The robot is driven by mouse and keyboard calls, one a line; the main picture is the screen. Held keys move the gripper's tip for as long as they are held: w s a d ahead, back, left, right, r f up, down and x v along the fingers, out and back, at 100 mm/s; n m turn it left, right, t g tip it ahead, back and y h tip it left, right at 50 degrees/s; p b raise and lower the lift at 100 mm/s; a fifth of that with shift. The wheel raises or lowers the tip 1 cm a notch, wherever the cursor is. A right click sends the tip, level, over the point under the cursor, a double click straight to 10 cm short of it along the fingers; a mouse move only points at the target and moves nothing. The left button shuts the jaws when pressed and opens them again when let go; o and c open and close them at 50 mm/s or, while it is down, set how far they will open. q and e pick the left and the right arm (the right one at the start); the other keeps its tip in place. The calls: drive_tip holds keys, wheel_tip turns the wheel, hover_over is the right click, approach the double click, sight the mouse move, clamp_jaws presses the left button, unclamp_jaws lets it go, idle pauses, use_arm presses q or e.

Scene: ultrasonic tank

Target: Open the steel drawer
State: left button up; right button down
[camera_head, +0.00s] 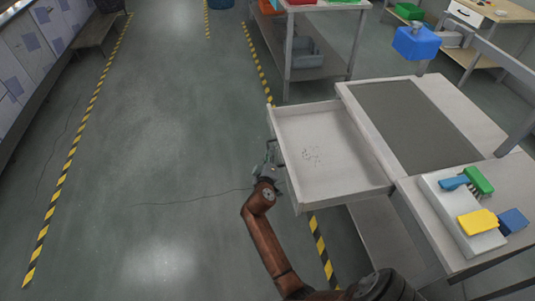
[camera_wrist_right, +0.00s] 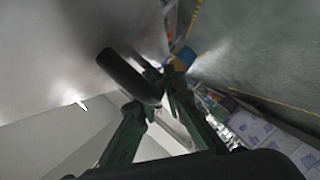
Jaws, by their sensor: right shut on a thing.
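The steel drawer (camera_head: 342,150) stands pulled out to the left from under the workbench in the head view. Its inside is open to view and looks empty, with only faint dark marks on its floor. My right gripper (camera_head: 270,163) is at the outer front face of the drawer, near its middle. In the wrist view the green fingers of my right gripper (camera_wrist_right: 162,88) are closed around a dark, rounded handle bar (camera_wrist_right: 130,76). My left gripper is out of view.
The workbench (camera_head: 484,127) has a grey inset top. A white board (camera_head: 447,205) on it carries coloured brushes and blocks. A blue box (camera_head: 416,43) stands at the back. A shelf table (camera_head: 320,70) is behind the drawer. The floor to the left is clear.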

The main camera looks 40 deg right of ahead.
drive_tip(key=shift+f, duration=0.15)
drive_tip(key=c, duration=2)
unclamp_jaws()
drive_tip(key=o, duration=0.3)
drive_tip(key=r, duration=0.8)
drive_tip(key=shift+w+d+r, duration=0.15)
drive_tip(key=shift+w+r, duration=0.05)
drive_tip(key=shift+w, duration=0.15)
drive_tip(key=shift+s+a+r, duration=0.1)
drive_tip(key=shift+s+r, duration=0.15)
drive_tip(key=shift+r, duration=0.35)
drive_tip(key=shift+s+a+r, duration=0.1)
drive_tip(key=shift+s+r, duration=0.1)
drive_tip(key=shift+r, duration=0.4)
drive_tip(key=c, duration=0.3)
drive_tip(key=shift+w+d+f, duration=0.1)
drive_tip(key=shift+w+f, duration=0.15)
drive_tip(key=shift+s, duration=0.15)
